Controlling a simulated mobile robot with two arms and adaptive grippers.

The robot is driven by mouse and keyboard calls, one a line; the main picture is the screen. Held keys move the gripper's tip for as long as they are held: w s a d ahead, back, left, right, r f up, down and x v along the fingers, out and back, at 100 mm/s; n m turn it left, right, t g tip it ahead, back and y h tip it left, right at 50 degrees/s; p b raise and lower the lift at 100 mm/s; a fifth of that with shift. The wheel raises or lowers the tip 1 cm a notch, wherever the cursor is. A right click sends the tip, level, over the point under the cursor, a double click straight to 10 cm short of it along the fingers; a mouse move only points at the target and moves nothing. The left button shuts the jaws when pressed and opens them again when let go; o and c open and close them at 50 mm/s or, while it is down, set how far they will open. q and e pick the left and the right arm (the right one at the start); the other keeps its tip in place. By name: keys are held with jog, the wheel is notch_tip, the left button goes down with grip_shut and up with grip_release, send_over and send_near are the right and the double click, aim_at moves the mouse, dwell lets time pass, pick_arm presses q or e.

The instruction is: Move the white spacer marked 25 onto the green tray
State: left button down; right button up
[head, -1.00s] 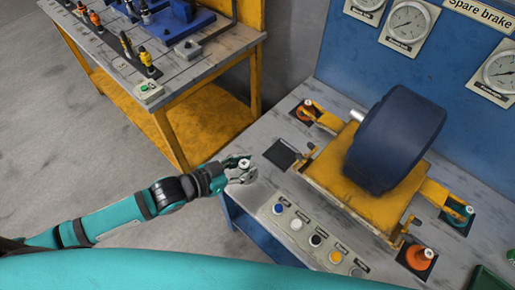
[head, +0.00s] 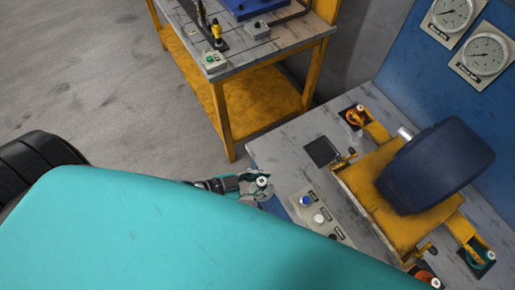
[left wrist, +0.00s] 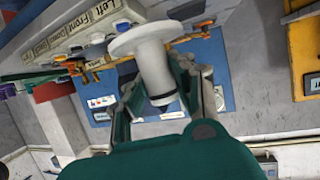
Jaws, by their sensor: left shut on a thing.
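My left gripper (head: 250,184) is shut on a white spacer (head: 262,181) near the left corner of the grey bench, beside the button panel. In the left wrist view the spacer (left wrist: 150,62) is a white cylinder with a wide round flange, held between the fingers (left wrist: 160,95). A small dark mark shows on its end in the head view, too small to read. The green tray cannot be made out in the head view. My right gripper is not in view.
The grey bench (head: 287,150) carries a yellow frame (head: 390,215) with a big dark blue wheel part (head: 437,165), and a button panel (head: 318,217). Another yellow-framed table (head: 262,60) stands behind, with floor between. My teal body hides the lower left.

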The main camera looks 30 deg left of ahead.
pick_arm(q)
jog(key=s+d+p, duration=0.2)
jog(key=s+d, duration=0.4)
jog(key=d, duration=0.3)
jog(key=shift+s+d, duration=0.15)
jog(key=shift+d, duration=0.05)
